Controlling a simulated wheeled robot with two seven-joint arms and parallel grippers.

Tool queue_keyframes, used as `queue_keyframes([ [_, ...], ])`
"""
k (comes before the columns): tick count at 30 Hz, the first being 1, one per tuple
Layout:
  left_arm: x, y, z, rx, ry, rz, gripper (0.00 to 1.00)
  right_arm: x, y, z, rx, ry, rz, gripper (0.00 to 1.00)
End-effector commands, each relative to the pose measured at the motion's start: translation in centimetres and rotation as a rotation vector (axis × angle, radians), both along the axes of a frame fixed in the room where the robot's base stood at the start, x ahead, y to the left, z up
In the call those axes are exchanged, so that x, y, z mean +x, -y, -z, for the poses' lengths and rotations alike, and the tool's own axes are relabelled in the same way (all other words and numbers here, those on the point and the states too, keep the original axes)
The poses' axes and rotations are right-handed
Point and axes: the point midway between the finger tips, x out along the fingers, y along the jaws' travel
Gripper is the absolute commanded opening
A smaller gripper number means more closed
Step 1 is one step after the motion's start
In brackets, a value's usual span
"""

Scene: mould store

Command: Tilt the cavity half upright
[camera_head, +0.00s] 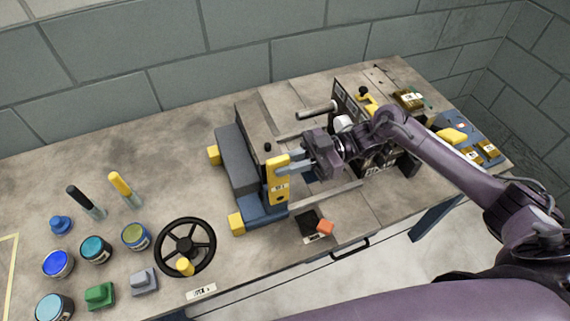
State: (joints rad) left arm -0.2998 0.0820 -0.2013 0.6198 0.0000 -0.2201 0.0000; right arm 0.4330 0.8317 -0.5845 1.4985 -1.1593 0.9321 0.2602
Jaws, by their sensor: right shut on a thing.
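A dark grey block (235,160), which looks like the cavity half, stands near the middle of the bench beside a blue base (265,213) with yellow corner pieces. A yellow upright piece with a small label (278,192) stands at its right side. My right gripper (289,164) comes in from the right and is shut on the upper part of this yellow piece. The fingers hide some of its top. I cannot tell exactly how the yellow piece joins the grey block. My left gripper is not in view.
A black handwheel (185,248) stands at the front, left of the base. Several paint pots, including a blue one (58,264), and two upright handles stand at the left. A dark upright plate (347,103) is behind my right arm. The back left bench is clear.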

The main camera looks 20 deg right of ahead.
Motion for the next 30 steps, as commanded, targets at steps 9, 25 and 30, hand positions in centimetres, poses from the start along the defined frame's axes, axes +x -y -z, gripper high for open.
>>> queue_keyframes([
  [9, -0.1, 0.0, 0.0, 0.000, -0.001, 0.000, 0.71, 0.1, 0.2, -0.1, 0.000, 0.002, 0.005, 0.25],
  [25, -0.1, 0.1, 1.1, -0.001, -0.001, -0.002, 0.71, 0.3, 1.8, 0.4, -0.004, 0.002, 0.004, 0.36],
  [30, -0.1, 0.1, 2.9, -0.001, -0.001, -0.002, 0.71, 0.5, 4.8, 0.7, -0.005, 0.002, 0.005, 0.36],
])
